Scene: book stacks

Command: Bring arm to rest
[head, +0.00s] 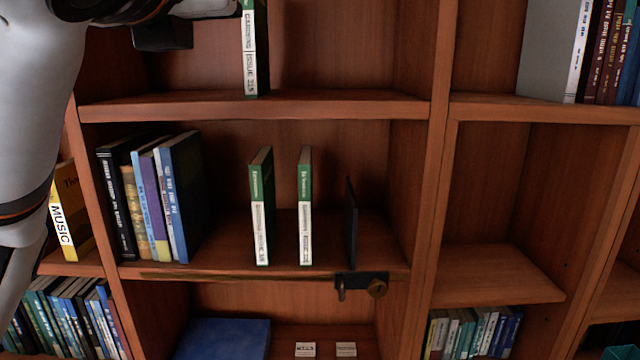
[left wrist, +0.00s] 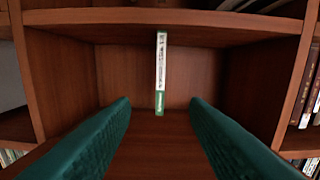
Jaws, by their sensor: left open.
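My left arm comes in from the left of the head view, its wrist at the upper left by the upper shelf (head: 330,108). The fingers of my left gripper (left wrist: 160,104) show in the left wrist view, spread wide and empty. Ahead of them a thin white and green book (left wrist: 161,75) stands in a compartment, in line with the gap and apart from both fingers. In the head view a like book (head: 249,50) stands upright on the upper shelf, just right of my wrist, its top cut off. My right gripper is in neither view.
The middle shelf (head: 300,272) holds a row of books (head: 150,200), two green and white books (head: 262,205) and a thin dark upright panel (head: 351,222). A dark latch-like piece (head: 362,285) sits at its front edge. The compartment (head: 490,195) to the right is empty.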

